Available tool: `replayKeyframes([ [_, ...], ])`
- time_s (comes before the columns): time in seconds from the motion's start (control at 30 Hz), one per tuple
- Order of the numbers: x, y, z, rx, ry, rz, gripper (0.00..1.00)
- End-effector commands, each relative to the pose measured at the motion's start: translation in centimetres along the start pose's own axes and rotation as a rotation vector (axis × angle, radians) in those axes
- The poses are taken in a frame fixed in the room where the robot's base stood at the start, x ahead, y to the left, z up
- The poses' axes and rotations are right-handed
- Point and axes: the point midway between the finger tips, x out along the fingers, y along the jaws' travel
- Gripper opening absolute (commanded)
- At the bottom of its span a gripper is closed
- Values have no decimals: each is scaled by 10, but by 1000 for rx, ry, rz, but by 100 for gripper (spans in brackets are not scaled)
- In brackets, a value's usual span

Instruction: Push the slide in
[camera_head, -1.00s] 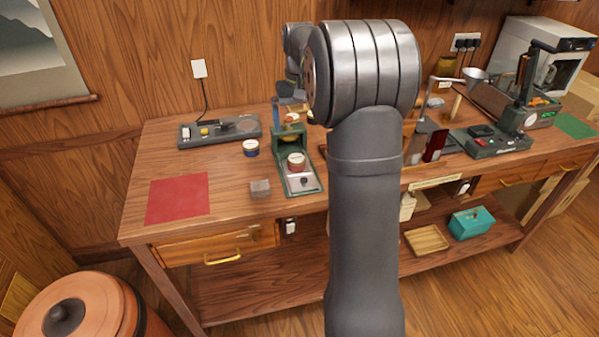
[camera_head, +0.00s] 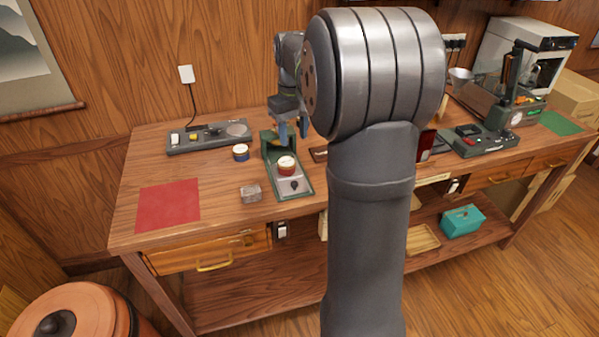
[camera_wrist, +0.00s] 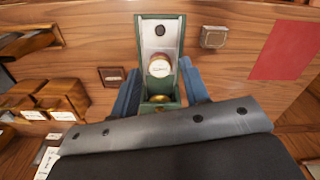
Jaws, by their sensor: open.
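The slide (camera_head: 301,189) is a pale plate with a dark knob (camera_head: 294,185), lying in a green-framed press (camera_head: 270,148) on the bench. It reaches out from the press toward the bench's front edge. A round red tin with a pale lid (camera_head: 287,166) stands on it, near the press body. My gripper (camera_head: 293,128) is over the press, its blue fingers apart and empty. In the wrist view, my open gripper (camera_wrist: 158,88) has a finger on each side of the press; the slide (camera_wrist: 149,40), knob (camera_wrist: 160,30) and tin (camera_wrist: 159,66) lie beyond. Finger contact cannot be told.
My arm hides part of the bench to the right.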

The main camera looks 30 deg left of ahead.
Motion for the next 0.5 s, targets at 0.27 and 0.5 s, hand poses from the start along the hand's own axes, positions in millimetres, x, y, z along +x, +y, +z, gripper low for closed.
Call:
replayKeyframes([
  [0.27,62,0,1,1,-5,-2,42],
  [0.5,112,0,0,2,-4,-2,42],
])
